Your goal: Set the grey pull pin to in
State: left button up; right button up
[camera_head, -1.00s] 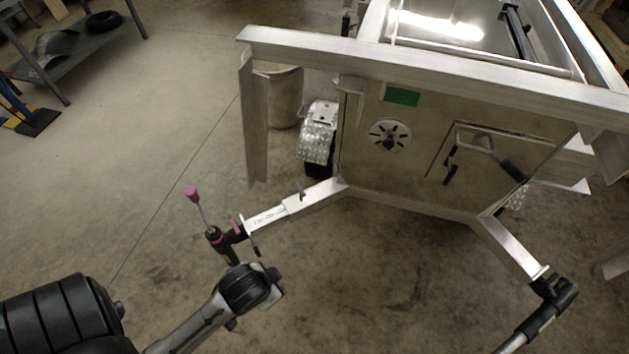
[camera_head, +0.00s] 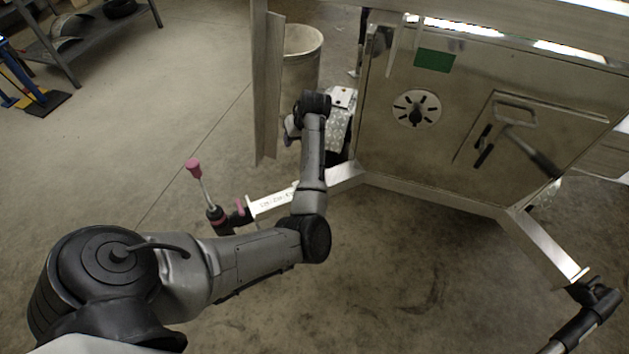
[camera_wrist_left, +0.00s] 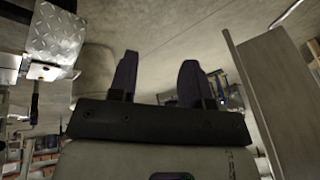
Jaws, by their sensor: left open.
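My left gripper (camera_head: 291,130) is beyond the raised wrist, in front of the trailer's left side near the diamond-plate fender, and mostly hidden by my arm. In the left wrist view its two dark fingers (camera_wrist_left: 158,68) are apart with nothing between them. I cannot make out the grey pull pin for certain. A thin dark rod (camera_wrist_left: 35,101) hangs by a metal bracket at the left of the wrist view, and I cannot tell what it is. My forearm covers part of the left tongue beam (camera_head: 272,203). My right gripper is not in view.
The diamond-plate fender (camera_head: 342,103) and an upright metal post (camera_head: 266,90) flank the gripper. A grey bin (camera_head: 302,60) stands behind. A pink-knobbed lever (camera_head: 194,169) rises by the tongue's left end.

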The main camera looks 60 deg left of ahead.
pick_arm(q)
jog(key=w+d+f+n+h+b, duration=0.1)
jog(key=w+d+f+h+b, duration=0.2)
jog(key=w, duration=0.4)
jog(key=shift+h, duration=0.4)
jog(key=s+f+b, duration=0.1)
jog(key=f+b, duration=0.1)
jog(key=f, duration=0.2)
jog(key=s+f+b, duration=0.1)
jog(key=f+b, duration=0.2)
jog(key=f, duration=0.1)
jog(key=f+b, duration=0.3)
jog(key=f, duration=0.1)
jog(key=shift+s+f, duration=0.15)
jog(key=shift+s, duration=0.25)
grip_shut()
